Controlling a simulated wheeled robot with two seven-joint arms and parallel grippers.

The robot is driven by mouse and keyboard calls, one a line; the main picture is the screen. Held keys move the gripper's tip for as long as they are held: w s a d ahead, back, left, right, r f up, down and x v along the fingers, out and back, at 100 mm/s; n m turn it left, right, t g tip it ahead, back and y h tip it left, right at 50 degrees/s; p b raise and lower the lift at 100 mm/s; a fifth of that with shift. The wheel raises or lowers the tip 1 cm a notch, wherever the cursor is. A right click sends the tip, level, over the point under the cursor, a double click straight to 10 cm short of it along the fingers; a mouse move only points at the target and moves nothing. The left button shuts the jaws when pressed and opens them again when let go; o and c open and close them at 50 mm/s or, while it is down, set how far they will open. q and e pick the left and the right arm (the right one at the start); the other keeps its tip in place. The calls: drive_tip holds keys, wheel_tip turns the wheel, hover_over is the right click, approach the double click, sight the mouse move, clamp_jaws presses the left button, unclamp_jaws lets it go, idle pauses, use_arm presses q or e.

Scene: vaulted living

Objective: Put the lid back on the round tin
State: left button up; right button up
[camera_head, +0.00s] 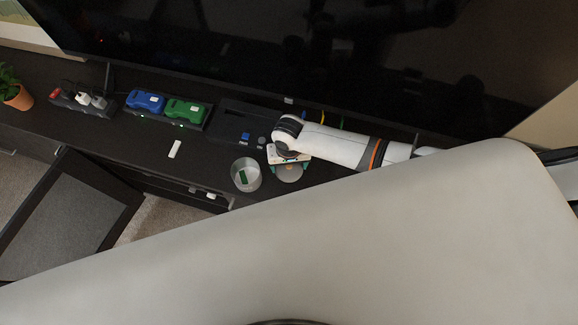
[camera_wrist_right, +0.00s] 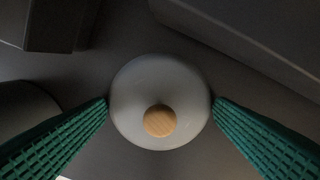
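The round tin (camera_head: 236,177) stands without its lid on the dark cabinet top in the head view, and a green item lies inside it. The grey round lid (camera_head: 290,174) is just to the right of the tin. In the right wrist view the lid (camera_wrist_right: 135,95) shows from above with a wooden knob. My right gripper (camera_wrist_right: 160,100) has its green fingers on opposite sides of the lid, with the tips right at its rim. Whether they press on it cannot be told. My left gripper is not in view.
Blue and green devices (camera_head: 185,112) sit in a dock behind and left of the tin. A power strip (camera_head: 80,101) and a potted plant (camera_head: 14,92) are farther left. A white remote (camera_head: 174,149) lies near the front edge. A large dark screen (camera_head: 300,50) stands behind.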

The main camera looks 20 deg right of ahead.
drive_tip(key=c, duration=0.9)
drive_tip(key=shift+s, duration=0.15)
drive_tip(key=shift+c, duration=0.2)
drive_tip(key=shift+s+f, duration=0.1)
drive_tip(key=shift+c, duration=0.4)
drive_tip(key=shift+r, duration=0.4)
drive_tip(key=c, duration=0.3)
drive_tip(key=r, duration=0.9)
drive_tip(key=shift+w+r, duration=0.2)
drive_tip(key=shift+w, duration=0.05)
clamp_jaws()
